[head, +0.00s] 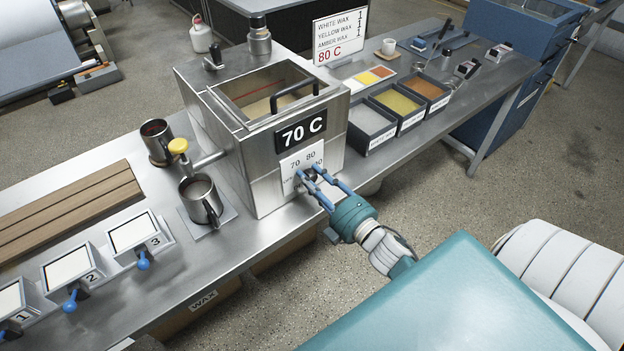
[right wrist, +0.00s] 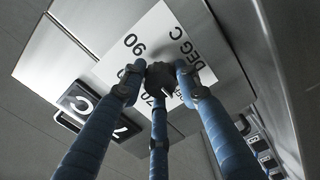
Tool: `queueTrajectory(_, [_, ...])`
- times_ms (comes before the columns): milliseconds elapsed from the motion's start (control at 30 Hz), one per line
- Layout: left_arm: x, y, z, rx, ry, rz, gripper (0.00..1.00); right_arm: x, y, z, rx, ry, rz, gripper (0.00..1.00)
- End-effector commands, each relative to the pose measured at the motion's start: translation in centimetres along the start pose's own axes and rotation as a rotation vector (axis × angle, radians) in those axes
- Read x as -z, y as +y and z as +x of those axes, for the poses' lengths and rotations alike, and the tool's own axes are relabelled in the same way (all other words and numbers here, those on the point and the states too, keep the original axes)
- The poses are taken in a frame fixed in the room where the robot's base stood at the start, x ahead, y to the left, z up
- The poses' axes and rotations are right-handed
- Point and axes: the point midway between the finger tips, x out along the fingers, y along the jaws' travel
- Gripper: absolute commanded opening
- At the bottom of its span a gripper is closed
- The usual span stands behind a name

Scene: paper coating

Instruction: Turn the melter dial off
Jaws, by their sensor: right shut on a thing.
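The melter (head: 250,180) is a steel box on the bench, with a black display reading 70 C (head: 302,134) on its front. Below the display is a white dial plate (head: 303,161) with temperature marks. My right gripper (head: 308,178) is at this plate, its blue fingers around the dial, which they mostly hide in the head view. In the right wrist view the dark dial (right wrist: 161,77) sits between the fingertips, and the fingers are closed on it. The plate shows 90, 70 and DEG C there. My left gripper is not in view.
A steel pitcher (head: 200,202) stands below the melter's yellow-handled spout (head: 180,147), with a mug (head: 156,142) behind. Wax bins (head: 371,140) line the bench to the right. Numbered frames (head: 70,268) sit at left. A sign (head: 340,37) reads 80 C.

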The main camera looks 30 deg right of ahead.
Motion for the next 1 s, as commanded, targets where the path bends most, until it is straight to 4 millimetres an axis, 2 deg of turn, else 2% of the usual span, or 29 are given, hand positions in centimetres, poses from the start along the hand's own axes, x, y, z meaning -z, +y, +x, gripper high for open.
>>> queueTrajectory(433, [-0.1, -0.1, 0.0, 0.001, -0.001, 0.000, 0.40, -0.1, -0.2, -0.1, 0.005, -0.003, -0.015, 0.06])
queueTrajectory(467, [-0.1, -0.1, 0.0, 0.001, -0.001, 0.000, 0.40, -0.1, -0.2, -0.1, 0.005, -0.003, -0.015, 0.34])
queueTrajectory(533, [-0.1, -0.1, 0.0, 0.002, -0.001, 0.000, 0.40, -0.1, -0.2, -0.1, 0.005, -0.003, -0.014, 0.48])
queueTrajectory(567, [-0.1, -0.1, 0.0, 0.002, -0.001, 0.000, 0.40, -0.1, -0.2, -0.1, 0.004, -0.003, -0.014, 0.51])
queueTrajectory(867, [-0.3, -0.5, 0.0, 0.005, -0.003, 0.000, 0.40, -0.1, -0.1, -0.2, 0.002, -0.001, -0.012, 0.51])
queueTrajectory(1000, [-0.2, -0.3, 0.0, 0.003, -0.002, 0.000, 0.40, -0.1, -0.2, -1.6, 0.004, -0.003, -0.011, 0.51])
